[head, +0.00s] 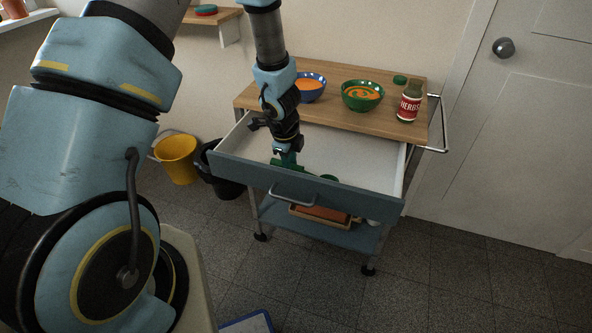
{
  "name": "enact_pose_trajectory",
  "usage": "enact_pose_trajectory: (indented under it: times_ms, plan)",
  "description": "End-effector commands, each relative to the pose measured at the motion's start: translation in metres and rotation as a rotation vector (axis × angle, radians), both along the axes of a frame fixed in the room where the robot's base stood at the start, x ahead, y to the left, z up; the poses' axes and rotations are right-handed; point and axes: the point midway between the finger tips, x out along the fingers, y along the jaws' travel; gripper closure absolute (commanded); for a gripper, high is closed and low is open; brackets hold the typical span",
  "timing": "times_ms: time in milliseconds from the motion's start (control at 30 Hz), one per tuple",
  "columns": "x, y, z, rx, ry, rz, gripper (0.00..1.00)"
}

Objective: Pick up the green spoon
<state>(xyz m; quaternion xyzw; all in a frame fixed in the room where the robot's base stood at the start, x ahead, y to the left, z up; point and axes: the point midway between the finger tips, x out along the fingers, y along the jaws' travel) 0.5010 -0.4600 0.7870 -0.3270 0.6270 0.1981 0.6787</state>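A green spoon (303,171) is in the open drawer (350,152), close behind the drawer's front panel. Only parts of it show; the panel and my gripper cover the rest. My gripper (286,157) points down into the drawer, at the spoon's left part. The fingertips are small and dark against the green, so I cannot tell whether they are open or shut on the spoon.
The drawer belongs to a wheeled cart with a wooden top (330,108). On it stand a blue bowl (312,96), a green bowl (362,103) and a herbs jar (410,108). A yellow bucket (178,160) and a black bucket stand left. A door is right.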

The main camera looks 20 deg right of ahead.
Motion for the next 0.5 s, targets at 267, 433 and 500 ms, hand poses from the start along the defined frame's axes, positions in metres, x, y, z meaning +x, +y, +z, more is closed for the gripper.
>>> enact_pose_trajectory:
  times_ms: [267,433,500]
  plan:
    - [0.0,0.0002,0.0001,0.0,0.0,0.0,1.0]
    - [0.0,0.0002,0.0001,0.0,0.0,0.0,1.0]
    - [0.0,0.0002,0.0001,0.0,0.0,0.0,1.0]
